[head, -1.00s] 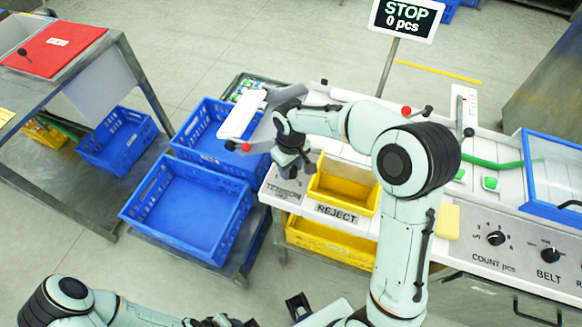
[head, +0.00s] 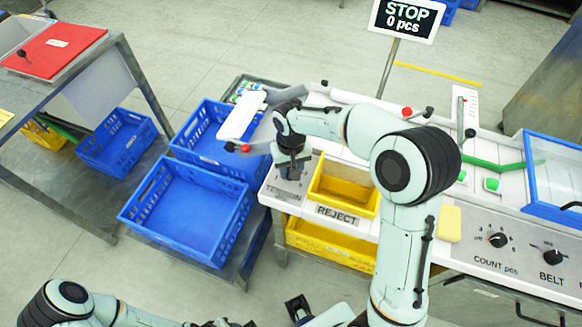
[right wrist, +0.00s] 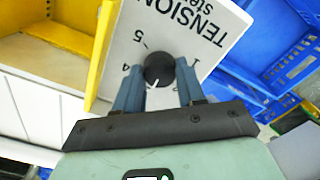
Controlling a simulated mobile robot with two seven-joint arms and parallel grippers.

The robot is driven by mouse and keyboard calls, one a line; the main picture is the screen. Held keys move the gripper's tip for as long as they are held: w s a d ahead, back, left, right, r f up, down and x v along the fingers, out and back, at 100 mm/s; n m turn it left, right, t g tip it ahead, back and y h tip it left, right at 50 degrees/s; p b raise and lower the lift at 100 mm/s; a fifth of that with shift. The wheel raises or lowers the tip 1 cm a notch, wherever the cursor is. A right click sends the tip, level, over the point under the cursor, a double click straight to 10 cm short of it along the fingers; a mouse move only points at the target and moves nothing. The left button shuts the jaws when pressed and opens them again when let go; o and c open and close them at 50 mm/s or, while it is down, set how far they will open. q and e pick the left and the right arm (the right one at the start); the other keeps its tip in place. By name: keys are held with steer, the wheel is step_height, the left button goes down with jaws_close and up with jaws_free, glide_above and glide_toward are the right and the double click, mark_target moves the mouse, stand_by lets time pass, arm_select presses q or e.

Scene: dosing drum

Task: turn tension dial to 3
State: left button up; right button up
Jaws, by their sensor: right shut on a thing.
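The tension dial (right wrist: 158,69) is a black round knob on a white plate (right wrist: 172,25) marked TENSION. In the right wrist view, its white pointer line aims toward the bottom, slightly left, past the visible 4. The 5, 4 and 1 are readable; the marks between the fingers are hidden. My right gripper (right wrist: 160,85) is shut on the knob, one finger on each side. In the head view, my right gripper (head: 293,170) is over the plate at the bench's left end and hides the knob. My left gripper (head: 222,322) is only partly visible at the bottom edge.
A yellow REJECT bin (head: 343,188) stands close to the right of the dial. Blue crates (head: 188,210) lie to the left. A display (head: 407,17) reads STOP, 0 pcs. COUNT (head: 498,240) and BELT (head: 552,256) knobs are on the front panel at right.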

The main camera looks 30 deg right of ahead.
steer(key=o, duration=1)
steer(key=shift+o, duration=0.2)
arm_select(q)
steer(key=shift+w+r+p, duration=0.25)
steer(key=shift+r+p, duration=0.15)
steer(key=shift+r, duration=0.1)
steer(key=shift+w+r+p, duration=0.25)
steer(key=shift+r+p, duration=0.15)
steer(key=shift+r, duration=0.05)
arm_select(e)
step_height(320, 180, up, 14)
steer(key=shift+f, duration=0.25)
